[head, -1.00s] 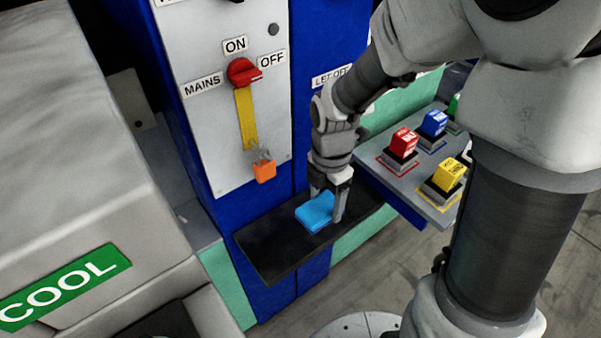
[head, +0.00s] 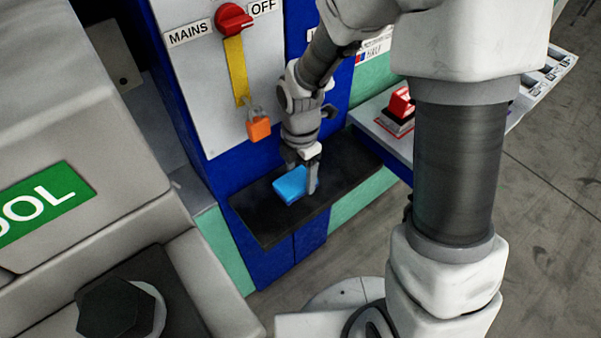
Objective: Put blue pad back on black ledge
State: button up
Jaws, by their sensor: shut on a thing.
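The blue pad (head: 291,184) is at the middle of the black ledge (head: 262,223), which sticks out from the blue cabinet front. My gripper (head: 300,178) points down at the pad from above, its fingers at the pad's sides, and is shut on it. The pad looks to be on or just above the ledge surface; I cannot tell whether it touches. The far finger is partly hidden.
An orange padlock (head: 259,130) hangs below the red mains switch (head: 234,18) on the grey panel. A red block (head: 400,103) stands on the grey shelf to the right. A grey machine with a green sign (head: 45,205) fills the left. The ledge has bare room on both sides of the pad.

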aim_at(300, 177)
jog(key=o, duration=1.4)
jog(key=shift+f, duration=0.1)
notch_tip(300, 177, up, 12)
jog(key=p, duration=0.4)
jog(key=s+d+r+m+t, duration=0.2)
jog(key=s+d+r+m, duration=0.3)
jog(key=m, duration=0.7)
jog(key=s+d+r+m+t, duration=0.3)
jog(key=s+d+r+m, duration=0.2)
jog(key=s+r+m, duration=0.3)
jog(key=shift+d+r+m+t, duration=0.3)
jog(key=shift+r+m, duration=0.65)
jog(key=shift+m, duration=1.45)
